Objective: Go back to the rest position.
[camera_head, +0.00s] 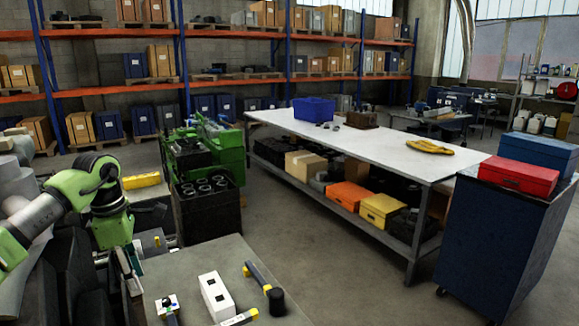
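My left arm comes in from the left edge, green and grey. My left gripper (130,272) points down beside the left edge of the near grey table (205,262). I cannot make out whether its fingers are apart or together, and I see nothing clearly held in it. My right gripper is not in view.
A green engine (218,150) and a black crate of cylindrical parts (207,210) stand behind the near table. A long white workbench (375,143) and a blue cabinet (500,235) with toolboxes stand right. Floor between is clear. Shelving lines the back wall.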

